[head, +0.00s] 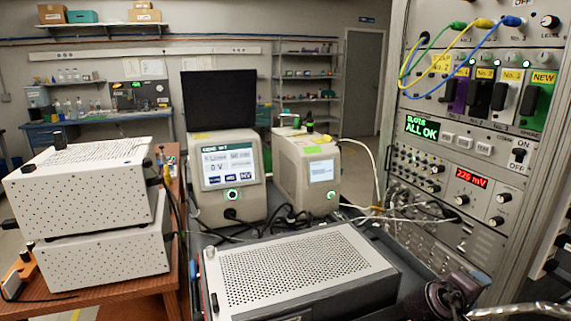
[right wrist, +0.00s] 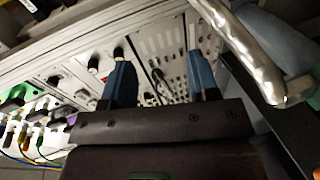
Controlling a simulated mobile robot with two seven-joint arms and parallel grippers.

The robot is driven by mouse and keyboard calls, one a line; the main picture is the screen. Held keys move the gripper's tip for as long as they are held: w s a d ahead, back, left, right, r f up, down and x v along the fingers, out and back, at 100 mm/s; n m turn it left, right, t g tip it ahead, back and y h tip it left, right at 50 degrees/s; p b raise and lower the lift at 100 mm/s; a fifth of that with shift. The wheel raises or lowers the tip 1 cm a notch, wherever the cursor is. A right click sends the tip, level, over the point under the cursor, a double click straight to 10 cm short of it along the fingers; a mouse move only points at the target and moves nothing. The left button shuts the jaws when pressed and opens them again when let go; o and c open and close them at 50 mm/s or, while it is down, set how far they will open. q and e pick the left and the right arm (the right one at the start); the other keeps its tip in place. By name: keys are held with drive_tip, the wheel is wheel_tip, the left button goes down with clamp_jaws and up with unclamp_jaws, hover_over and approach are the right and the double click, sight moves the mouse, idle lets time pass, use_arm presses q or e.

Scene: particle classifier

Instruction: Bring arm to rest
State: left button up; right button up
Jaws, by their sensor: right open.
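My right gripper (right wrist: 161,82) shows in the right wrist view with its two blue fingers apart and nothing between them. Behind the fingers is the front of the instrument rack (right wrist: 150,50), with knobs and sockets. In the head view a dark part of my right arm shows at the lower right, in front of the rack (head: 398,60). My left gripper is in neither view. The rack has a green "ALL OK" display (head: 422,128), a red readout (head: 471,179) and several coloured slot modules, one marked "NEW" (head: 541,80).
A perforated grey box (head: 290,268) lies on the cart in front. Two screen instruments (head: 228,180) (head: 308,170) stand behind it among loose cables (head: 372,170). Two stacked white boxes (head: 85,190) stand on a wooden table at left. A silvery hose (right wrist: 245,50) is near my right gripper.

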drive_tip(key=s+a+f+y, duration=0.2)
drive_tip(key=s+f+y, duration=0.1)
drive_tip(key=s+f, duration=0.45)
drive_tip(key=s+a+f+m+g+y, duration=0.1)
drive_tip(key=s+a+f+m+y, duration=0.15)
drive_tip(key=s+a+y, duration=0.65)
drive_tip(key=s+a+f+m+g+y, duration=0.1)
drive_tip(key=s+a+f, duration=0.3)
drive_tip(key=s, duration=1.1)
drive_tip(key=w+a+f+n+t, duration=0.1)
drive_tip(key=w+f+t, duration=0.6)
drive_tip(key=f, duration=0.2)
drive_tip(key=shift+w+a+t+y, duration=0.15)
drive_tip(key=shift+w+t+y, duration=0.05)
drive_tip(key=shift+t+y, duration=0.2)
drive_tip(key=shift+r, duration=0.1)
